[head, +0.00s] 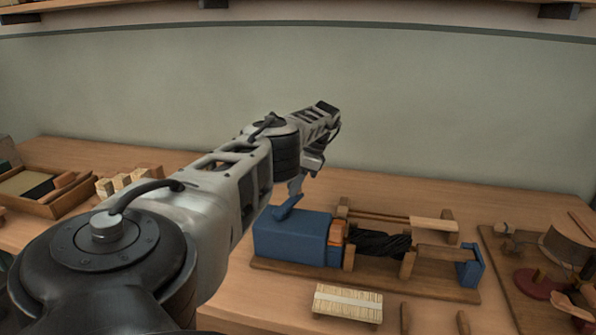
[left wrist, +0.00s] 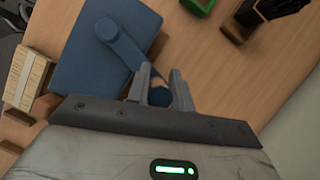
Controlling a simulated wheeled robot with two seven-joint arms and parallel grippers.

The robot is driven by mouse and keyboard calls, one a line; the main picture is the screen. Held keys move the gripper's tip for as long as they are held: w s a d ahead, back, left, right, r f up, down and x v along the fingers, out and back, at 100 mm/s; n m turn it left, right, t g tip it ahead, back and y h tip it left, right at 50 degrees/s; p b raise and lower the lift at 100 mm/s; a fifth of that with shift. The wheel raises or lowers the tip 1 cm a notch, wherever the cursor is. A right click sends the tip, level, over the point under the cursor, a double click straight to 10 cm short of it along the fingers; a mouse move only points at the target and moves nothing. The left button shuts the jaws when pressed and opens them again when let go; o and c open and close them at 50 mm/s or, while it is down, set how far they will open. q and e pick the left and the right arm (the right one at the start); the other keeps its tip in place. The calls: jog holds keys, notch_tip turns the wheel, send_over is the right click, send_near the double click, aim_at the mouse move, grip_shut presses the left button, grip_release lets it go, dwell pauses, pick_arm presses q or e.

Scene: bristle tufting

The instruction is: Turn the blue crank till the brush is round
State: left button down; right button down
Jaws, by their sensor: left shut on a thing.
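The blue crank (head: 287,207) sits on top of the blue gear box (head: 290,238), at the left end of a wooden jig. Its arm and knob (left wrist: 158,96) show in the left wrist view. My left gripper (head: 297,187) comes down from above and is shut on the crank's knob, one finger on each side. The brush (head: 378,243) is a black, twisted-looking bristle bundle lying along the jig, right of the orange part. Its exact roundness is hard to tell. My right gripper is not in view.
A labelled bristle bundle (head: 347,303) lies in front of the jig. A tray (head: 40,208) and pale bundles (head: 122,181) stand at the left. A wooden board with a red-based round piece (head: 538,284) is at the right. My left arm covers the bench's middle left.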

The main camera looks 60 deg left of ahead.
pick_arm(q)
jog(key=shift+s+a, duration=0.45)
jog(key=shift+s, duration=0.05)
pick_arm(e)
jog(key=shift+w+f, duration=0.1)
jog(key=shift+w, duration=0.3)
pick_arm(q)
jog(key=shift+s+a+f+n+g, duration=0.1)
jog(key=shift+s+a+n+g, duration=0.1)
jog(key=shift+n+g, duration=0.15)
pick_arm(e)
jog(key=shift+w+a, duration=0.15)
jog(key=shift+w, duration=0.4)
